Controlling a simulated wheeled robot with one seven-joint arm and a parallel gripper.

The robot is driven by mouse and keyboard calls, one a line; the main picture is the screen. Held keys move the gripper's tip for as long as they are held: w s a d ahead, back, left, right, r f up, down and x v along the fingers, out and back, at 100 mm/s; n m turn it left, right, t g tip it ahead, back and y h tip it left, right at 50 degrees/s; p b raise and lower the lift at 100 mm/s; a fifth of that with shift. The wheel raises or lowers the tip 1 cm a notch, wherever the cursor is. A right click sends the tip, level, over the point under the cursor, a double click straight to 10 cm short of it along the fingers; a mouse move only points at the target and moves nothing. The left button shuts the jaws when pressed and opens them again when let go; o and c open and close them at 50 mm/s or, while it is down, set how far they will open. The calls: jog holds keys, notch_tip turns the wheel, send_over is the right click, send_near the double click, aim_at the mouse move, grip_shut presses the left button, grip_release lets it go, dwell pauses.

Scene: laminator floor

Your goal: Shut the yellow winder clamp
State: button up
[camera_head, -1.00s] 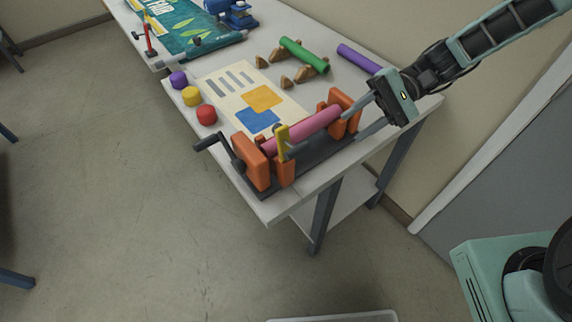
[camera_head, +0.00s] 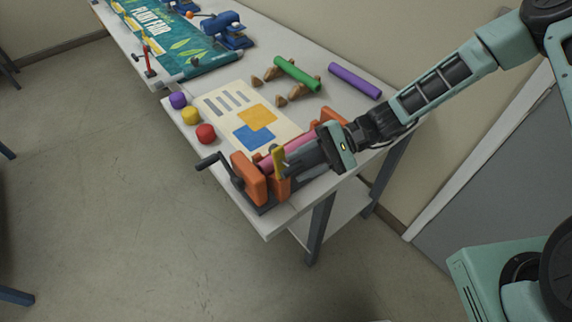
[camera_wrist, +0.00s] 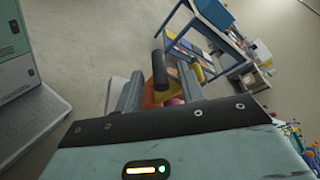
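The yellow winder clamp (camera_head: 278,162) stands roughly upright at the near end of the orange winder (camera_head: 249,178), beside the pink roll (camera_head: 272,166). My gripper (camera_head: 291,164) is low over the winder, its fingers pointing left along the roll, with the tips close to the clamp. I cannot tell whether they touch it. In the wrist view my gripper (camera_wrist: 160,85) has its fingers apart, with the winder's orange end and dark crank handle (camera_wrist: 158,66) seen between them. A yellow piece (camera_wrist: 198,73), likely the clamp, shows just right of the right finger. My gripper hides part of the roll.
A crank (camera_head: 212,162) sticks out left of the winder. Purple, yellow and red pieces (camera_head: 206,133) line the table's left edge. A printed sheet (camera_head: 245,117) lies behind. A green roll (camera_head: 297,73) on wooden rests and a purple roll (camera_head: 354,80) lie farther back.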

aim_at(286, 172)
jog(key=shift+p+x, duration=0.5)
jog(key=shift+x, duration=1.7)
jog(key=shift+f, duration=0.1)
grip_shut()
